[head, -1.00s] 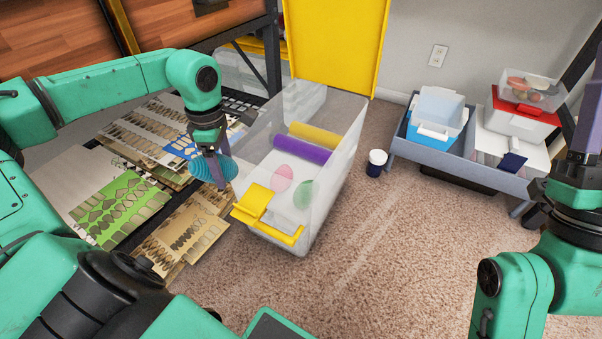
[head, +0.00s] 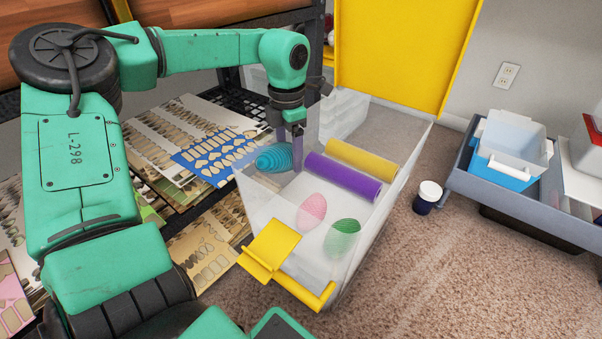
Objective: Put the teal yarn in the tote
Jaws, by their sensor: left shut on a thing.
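The teal yarn (head: 273,157) is an oval ball at the tips of my left gripper (head: 289,150), which is shut on it, with its fingers pointing down. The clear tote (head: 375,240) has its yellow lid (head: 405,50) standing open at the back and a yellow latch (head: 270,247) at the front. The yarn shows at the tote's left rim; I cannot tell whether it is above the rim or inside it. Inside the tote are a purple roll (head: 343,177), a yellow roll (head: 362,160), a pink ball (head: 311,212) and a green ball (head: 342,238). My right gripper is out of view.
Sheets of cut shapes (head: 205,250) lie on a dark rack left of the tote. A white-lidded dark jar (head: 427,197) stands on the carpet at its right. A grey cart (head: 520,205) holds a blue and white box (head: 507,150).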

